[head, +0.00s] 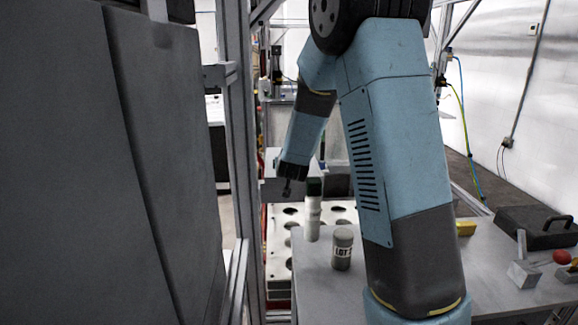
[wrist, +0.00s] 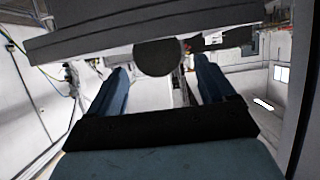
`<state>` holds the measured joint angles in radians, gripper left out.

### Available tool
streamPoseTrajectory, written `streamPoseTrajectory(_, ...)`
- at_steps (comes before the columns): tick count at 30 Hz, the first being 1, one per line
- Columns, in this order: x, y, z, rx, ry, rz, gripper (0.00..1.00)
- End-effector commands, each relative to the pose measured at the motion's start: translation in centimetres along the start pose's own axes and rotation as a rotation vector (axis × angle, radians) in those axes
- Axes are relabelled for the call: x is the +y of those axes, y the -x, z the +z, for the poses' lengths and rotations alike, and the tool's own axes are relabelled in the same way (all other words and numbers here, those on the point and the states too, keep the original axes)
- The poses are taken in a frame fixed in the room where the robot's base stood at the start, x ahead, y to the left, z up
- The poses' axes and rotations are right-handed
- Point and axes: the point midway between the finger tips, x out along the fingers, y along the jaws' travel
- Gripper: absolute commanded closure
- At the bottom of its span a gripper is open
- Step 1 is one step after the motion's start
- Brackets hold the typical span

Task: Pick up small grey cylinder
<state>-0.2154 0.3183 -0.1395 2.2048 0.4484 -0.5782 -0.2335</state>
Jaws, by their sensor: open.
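My blue arm reaches over the table. My gripper (head: 287,188), small and dark at the arm's far end, is open, above and to the left of the grey cylinder and apart from it.
A pale plate with round holes (head: 284,241) lies behind the table. A large dark panel (head: 100,170) and a metal post (head: 239,130) bound the left. A black case (head: 535,228), a yellow block (head: 466,229) and a red-topped item (head: 562,257) sit at right.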

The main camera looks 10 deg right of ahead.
Motion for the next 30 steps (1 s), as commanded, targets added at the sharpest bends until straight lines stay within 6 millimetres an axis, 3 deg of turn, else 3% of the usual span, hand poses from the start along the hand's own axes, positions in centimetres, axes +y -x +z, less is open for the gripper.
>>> streamPoseTrajectory(8, 0.0, -1.5, 0.0, -0.001, 0.0, 0.0, 0.17)
streamPoseTrajectory(18, 0.0, -5.6, 0.0, -0.001, 0.0, 0.0, 0.17)
streamPoseTrajectory(29, 0.0, -6.3, 0.0, 0.0, 0.0, 0.0, 0.17)
streamPoseTrajectory(30, 0.0, -6.3, 0.0, 0.0, -0.001, 0.0, 0.21)
